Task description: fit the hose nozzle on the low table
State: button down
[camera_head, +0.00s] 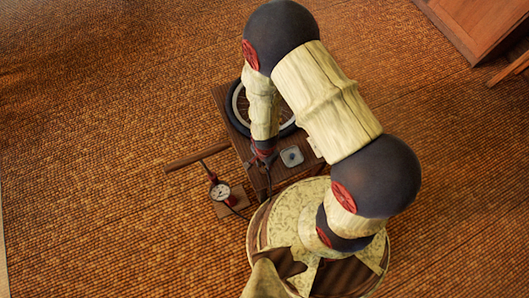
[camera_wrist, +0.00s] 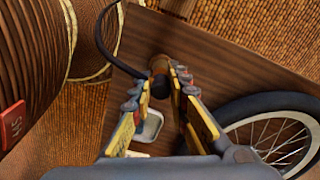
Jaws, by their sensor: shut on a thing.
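My gripper (camera_wrist: 160,86) is closed around the hose nozzle (camera_wrist: 159,64), a small brown cylindrical end between the fingertips. A black hose (camera_wrist: 118,50) curves from it up and to the left in the wrist view. In the head view my gripper (camera_head: 263,160) is over the low wooden table (camera_head: 249,152), and the nozzle cannot be made out there. A spoked wheel with a dark tyre (camera_wrist: 262,103) lies on the table (camera_wrist: 215,65), to the right of my gripper in the wrist view. The wheel's valve cannot be made out.
A small pale-rimmed square dish (camera_head: 291,156) is on the table; it also shows below the fingers in the wrist view (camera_wrist: 149,125). A pump with a round white gauge (camera_head: 220,192) and a long handle (camera_head: 196,157) stands left of the table. The woven floor at left is clear.

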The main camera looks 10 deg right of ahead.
jog(key=shift+f+b, duration=0.5)
jog(key=shift+f, duration=0.8)
jog(key=c, duration=1.7)
grip_release()
jog(key=shift+o, duration=0.3)
jog(key=shift+r, duration=0.1)
jog(key=shift+r, duration=5.85)
